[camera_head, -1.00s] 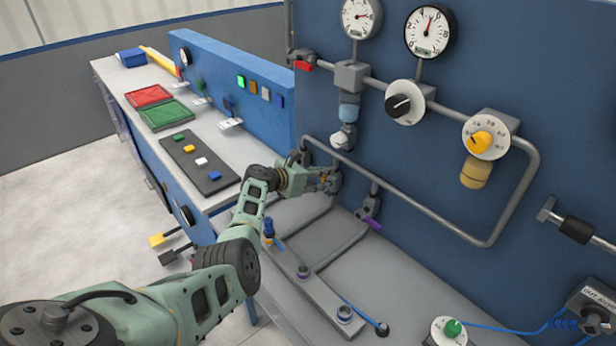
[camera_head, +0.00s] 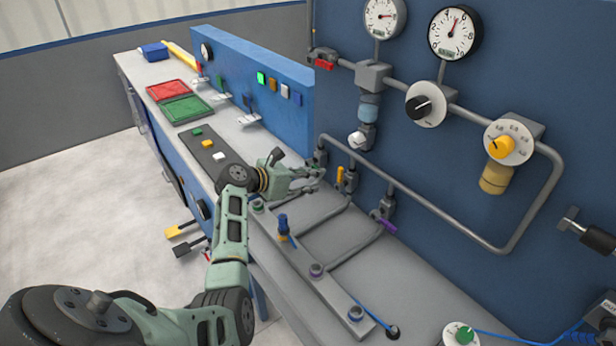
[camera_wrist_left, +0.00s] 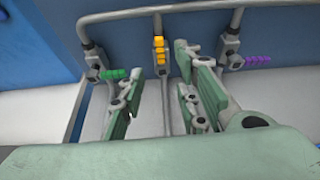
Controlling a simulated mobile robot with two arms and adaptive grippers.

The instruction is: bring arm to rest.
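My left arm comes in from the lower left in the head view. Its left gripper (camera_head: 312,179) is over the bench in front of the pipe panel, to the left of the valve with the yellow handle (camera_head: 340,178). In the left wrist view the gripper (camera_wrist_left: 160,62) has its two green fingers apart with nothing between them. The yellow handle (camera_wrist_left: 160,50) stands upright beyond the gap, apart from the fingers. A green handle (camera_wrist_left: 114,74) lies sideways at left and a purple handle (camera_wrist_left: 257,61) lies sideways at right. My right gripper is out of view.
The blue panel (camera_head: 430,180) with pipes and gauges rises behind the gripper. Red (camera_head: 172,90) and green (camera_head: 187,109) trays lie farther back. Open floor (camera_head: 80,215) is at left.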

